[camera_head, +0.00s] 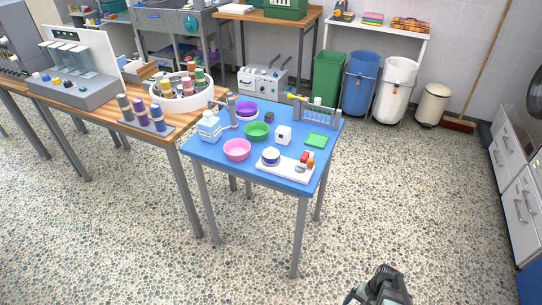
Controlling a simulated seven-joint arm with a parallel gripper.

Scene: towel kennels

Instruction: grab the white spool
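Several upright thread spools stand in a round white tray (180,104) on the wooden table at left. Their colours include green, red, pink and pale tan; they are small, and I cannot tell surely which one is white.
The blue table (212,163) also carries a pink bowl (237,150), a green bowl (257,131), a white bottle (209,126), a white cube (283,135) and a rack. Bins (361,84) line the back wall. The speckled floor at front and right is clear.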

